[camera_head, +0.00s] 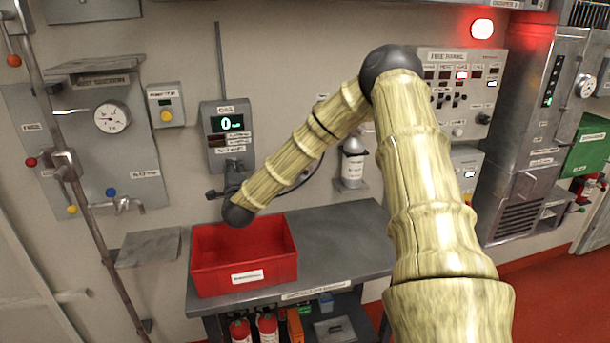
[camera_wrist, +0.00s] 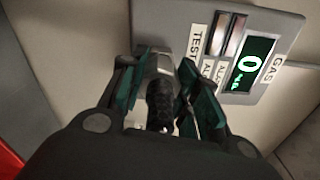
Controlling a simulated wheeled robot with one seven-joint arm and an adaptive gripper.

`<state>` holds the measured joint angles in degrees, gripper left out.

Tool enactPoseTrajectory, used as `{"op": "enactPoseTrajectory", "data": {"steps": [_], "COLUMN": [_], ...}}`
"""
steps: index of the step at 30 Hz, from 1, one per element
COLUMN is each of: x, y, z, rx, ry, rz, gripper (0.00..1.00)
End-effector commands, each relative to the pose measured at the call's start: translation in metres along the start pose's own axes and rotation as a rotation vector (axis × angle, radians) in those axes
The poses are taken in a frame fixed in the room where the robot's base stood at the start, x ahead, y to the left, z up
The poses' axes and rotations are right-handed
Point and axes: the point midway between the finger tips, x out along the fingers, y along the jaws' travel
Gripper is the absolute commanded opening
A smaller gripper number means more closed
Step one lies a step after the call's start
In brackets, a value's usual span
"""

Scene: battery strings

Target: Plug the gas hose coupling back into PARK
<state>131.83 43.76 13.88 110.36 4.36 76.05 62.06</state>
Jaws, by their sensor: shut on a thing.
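The grey gas panel (camera_head: 228,137) with a green 0 on its display hangs on the wall; it also shows tilted in the wrist view (camera_wrist: 285,22). My gripper (camera_wrist: 165,85) is shut on the gas hose coupling (camera_wrist: 160,104), a black ridged grip between the two fingers. A grey metal piece shows just beyond the coupling, by the panel's lower edge. I cannot tell whether the coupling touches it or is seated. In the head view, my gripper (camera_head: 217,193) is small and dark below the panel, partly behind my wrist. A PARK label is not readable.
A red bin (camera_head: 244,258) stands on the grey bench (camera_head: 340,240) below my wrist. A grey gas bottle (camera_head: 352,165) is on the wall to the right. A gauge panel (camera_head: 85,150) with a tap is at the left. The bench right of the bin is clear.

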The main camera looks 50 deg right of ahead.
Motion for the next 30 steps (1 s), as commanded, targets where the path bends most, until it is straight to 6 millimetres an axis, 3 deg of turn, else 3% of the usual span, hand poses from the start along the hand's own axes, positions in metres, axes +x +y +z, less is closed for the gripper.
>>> {"op": "enactPoseTrajectory", "data": {"steps": [30], "x": [-0.018], "y": [0.0], "z": [0.0], "rx": [0.001], "ry": [0.0], "rz": [-0.001], "gripper": [0.0]}}
